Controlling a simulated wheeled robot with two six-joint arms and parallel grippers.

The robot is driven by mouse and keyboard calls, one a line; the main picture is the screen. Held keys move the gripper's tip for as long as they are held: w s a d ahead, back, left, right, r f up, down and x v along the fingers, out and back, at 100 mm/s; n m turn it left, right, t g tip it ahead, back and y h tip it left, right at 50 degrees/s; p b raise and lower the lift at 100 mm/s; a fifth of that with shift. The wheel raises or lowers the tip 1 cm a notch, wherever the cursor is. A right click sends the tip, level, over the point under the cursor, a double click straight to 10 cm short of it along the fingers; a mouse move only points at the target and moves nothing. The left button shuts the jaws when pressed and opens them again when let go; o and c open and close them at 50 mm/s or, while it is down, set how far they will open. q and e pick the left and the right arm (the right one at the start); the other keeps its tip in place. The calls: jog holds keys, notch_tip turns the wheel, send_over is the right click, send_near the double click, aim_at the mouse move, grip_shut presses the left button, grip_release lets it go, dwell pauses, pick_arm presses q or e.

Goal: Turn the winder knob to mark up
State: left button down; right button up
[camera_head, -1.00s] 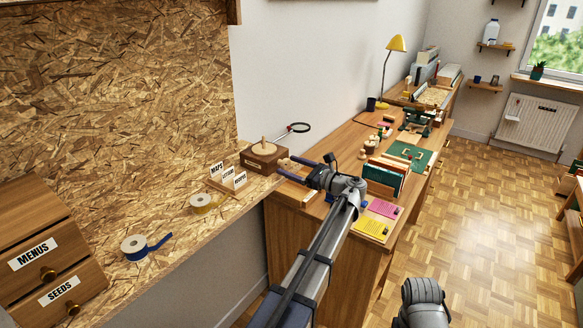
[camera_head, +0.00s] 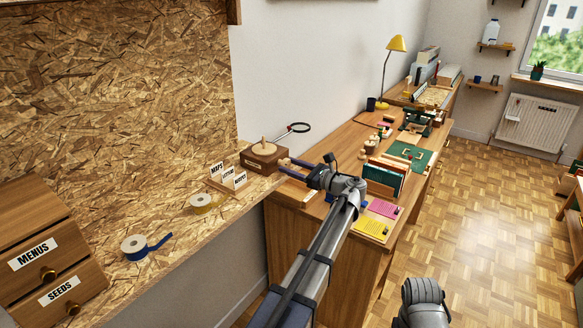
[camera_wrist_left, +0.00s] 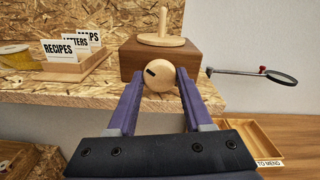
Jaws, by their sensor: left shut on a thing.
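The winder is a dark wooden box (camera_head: 264,157) with a pale disc and upright peg (camera_wrist_left: 163,24) on top, standing at the right end of the OSB shelf. Its round pale wooden knob (camera_wrist_left: 162,82) is on the front face in the left wrist view. A short dark mark lies left of the knob's centre and points left, slightly up. My left gripper (camera_wrist_left: 159,76) is shut on the knob, one purple finger on each side. In the head view the gripper (camera_head: 283,165) hides most of the knob.
A magnifier (camera_wrist_left: 252,75) sticks out right of the box. A card holder (camera_wrist_left: 75,66) and tape rolls (camera_head: 202,202) stand left on the shelf (camera_head: 187,236). The wooden desk (camera_head: 318,207) stands right, with a tray (camera_wrist_left: 248,143) near its edge.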

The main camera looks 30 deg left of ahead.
pick_arm(q)
jog(key=n, duration=0.5)
jog(key=shift+n, duration=0.4)
jog(key=shift+c, duration=1.5)
grip_release()
